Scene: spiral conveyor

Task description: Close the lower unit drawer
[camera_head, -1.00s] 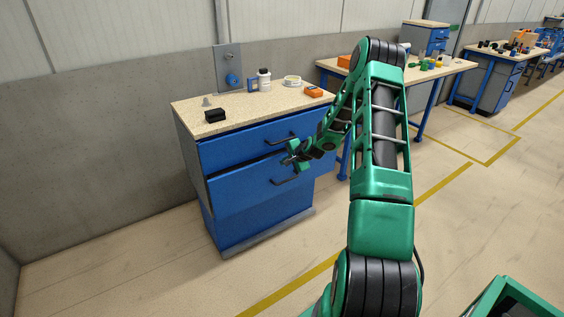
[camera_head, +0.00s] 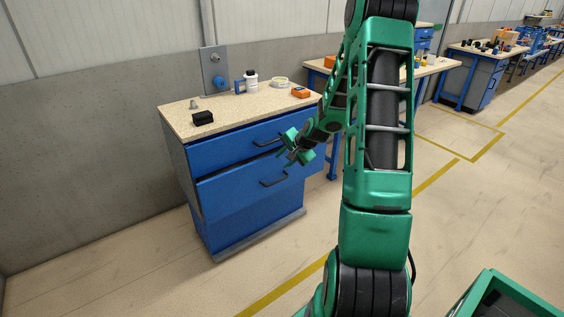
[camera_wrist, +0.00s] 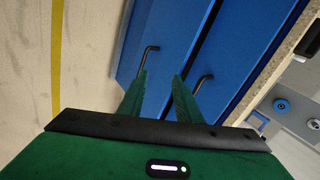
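The blue cabinet unit has an upper drawer (camera_head: 230,148) and a lower drawer (camera_head: 232,189), each with a dark bar handle. The lower drawer front stands out a little from the cabinet, with a dark gap at its left side. Its handle (camera_head: 274,179) also shows in the wrist view (camera_wrist: 147,60). The upper handle (camera_head: 268,142) shows to its right in the wrist view (camera_wrist: 204,84). My gripper (camera_head: 287,149) is in front of the drawers near their right side, apart from both handles. In the wrist view its two green fingers (camera_wrist: 158,84) are spread with nothing between them.
The speckled worktop (camera_head: 235,112) holds a black block (camera_head: 203,118), a white bottle (camera_head: 251,82) and an orange box (camera_head: 300,92). Another workbench (camera_head: 435,68) stands behind my arm on the right. The floor in front of the cabinet is clear.

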